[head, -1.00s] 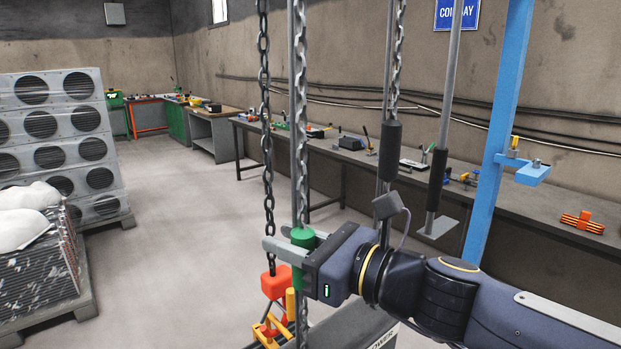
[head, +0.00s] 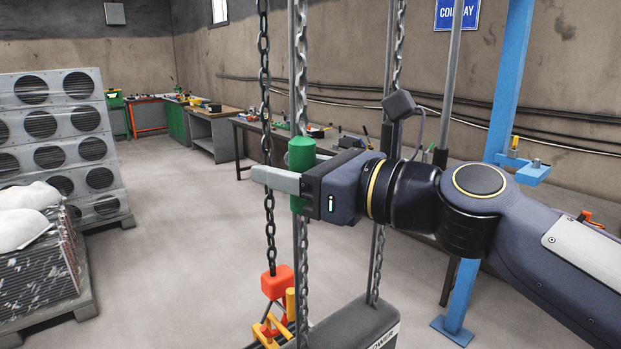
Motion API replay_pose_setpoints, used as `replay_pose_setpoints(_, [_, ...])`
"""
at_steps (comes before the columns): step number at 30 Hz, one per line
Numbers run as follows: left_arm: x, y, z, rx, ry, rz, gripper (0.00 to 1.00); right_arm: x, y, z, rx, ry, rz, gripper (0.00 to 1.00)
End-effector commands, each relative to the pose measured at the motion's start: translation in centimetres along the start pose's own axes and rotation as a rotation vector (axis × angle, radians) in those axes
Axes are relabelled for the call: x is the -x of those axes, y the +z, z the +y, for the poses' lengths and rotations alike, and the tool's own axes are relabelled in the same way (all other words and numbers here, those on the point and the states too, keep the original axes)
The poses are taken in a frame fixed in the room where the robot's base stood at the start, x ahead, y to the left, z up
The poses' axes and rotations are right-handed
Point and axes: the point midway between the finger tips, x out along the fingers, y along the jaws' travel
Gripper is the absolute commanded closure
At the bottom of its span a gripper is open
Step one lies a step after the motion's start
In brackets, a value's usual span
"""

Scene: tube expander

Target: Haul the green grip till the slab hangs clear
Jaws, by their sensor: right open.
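The green grip (head: 301,158) is a short upright cylinder on a vertical grey rod or chain, left of centre in the head view. My right gripper (head: 270,178) is at its lower part, with the jaws open and pointing left. My left gripper is not in view.
A dark chain (head: 264,85) hangs left of the grip, with a red block (head: 277,283) and yellow parts below. A blue post (head: 505,95) stands to the right. Workbenches (head: 243,130) line the wall.

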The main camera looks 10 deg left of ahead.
Motion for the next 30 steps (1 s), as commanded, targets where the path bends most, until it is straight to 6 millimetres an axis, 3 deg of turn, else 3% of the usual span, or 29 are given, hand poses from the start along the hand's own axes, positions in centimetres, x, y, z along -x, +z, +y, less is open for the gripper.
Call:
replay_pose_setpoints(21, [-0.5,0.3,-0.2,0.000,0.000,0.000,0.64,5.7,-0.1,0.0,0.001,-0.002,0.000,0.51])
replay_pose_setpoints(30, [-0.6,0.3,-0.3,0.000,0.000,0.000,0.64,6.9,-0.1,0.0,0.000,-0.001,0.000,0.51])
